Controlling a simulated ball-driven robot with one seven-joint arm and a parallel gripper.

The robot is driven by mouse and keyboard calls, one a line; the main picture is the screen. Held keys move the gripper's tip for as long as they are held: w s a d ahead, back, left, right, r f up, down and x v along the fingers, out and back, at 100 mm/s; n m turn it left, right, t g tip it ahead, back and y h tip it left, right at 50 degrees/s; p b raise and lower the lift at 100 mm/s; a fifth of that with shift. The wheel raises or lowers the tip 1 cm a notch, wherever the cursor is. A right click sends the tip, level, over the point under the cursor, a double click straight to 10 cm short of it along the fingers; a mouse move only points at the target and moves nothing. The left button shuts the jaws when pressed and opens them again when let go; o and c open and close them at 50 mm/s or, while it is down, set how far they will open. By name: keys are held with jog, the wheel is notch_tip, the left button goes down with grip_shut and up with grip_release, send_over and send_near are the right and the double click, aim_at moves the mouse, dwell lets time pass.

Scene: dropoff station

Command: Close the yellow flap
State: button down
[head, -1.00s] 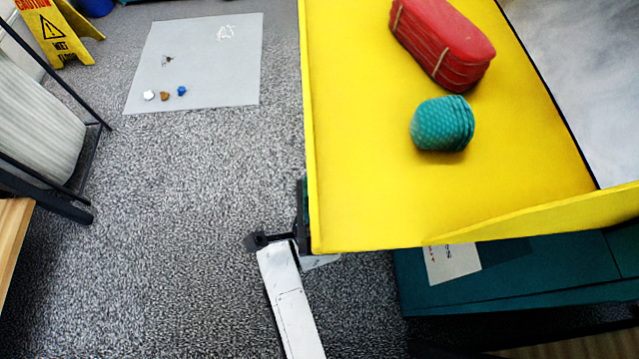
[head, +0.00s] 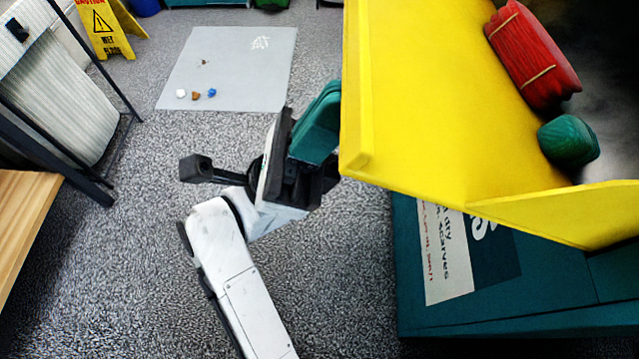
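The yellow flap (head: 420,110) is at the right in the head view, tilted up on its left side, with its surface sloping down to the right toward a dark opening. A red bundle with tan cords (head: 530,55) and a green rounded bundle (head: 568,141) are at the flap's lower right side by the opening. My gripper (head: 322,118) is at the flap's left edge, with its green finger part against or very near the flap's outer side. The flap hides the fingertips, so I cannot tell whether they are apart.
A dark green bin with a printed label (head: 447,252) stands below the flap. A grey mat (head: 228,70) with small items lies on the floor, near a yellow caution sign (head: 105,25). A wooden surface (head: 22,212) and dark-framed rack (head: 75,110) stand left.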

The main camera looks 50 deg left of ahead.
jog(key=w+d+r+g+y+p, duration=0.2)
jog(key=w+d+r+p, duration=0.1)
jog(key=r, duration=0.3)
jog(key=w+d+r+g+y+p, duration=0.2)
jog(key=w+r+g+p, duration=0.1)
jog(key=r, duration=0.4)
jog(key=w+d+r+g+y+p, duration=0.5)
jog(key=w+d+p, duration=0.4)
jog(key=w, duration=0.3)
jog(key=shift+d+r+g, duration=0.7)
jog(key=shift+d+r, duration=0.05)
jog(key=shift+r, duration=0.05)
jog(key=shift+w, duration=0.15)
jog(key=shift+d, duration=0.2)
jog(key=shift+a, duration=0.1)
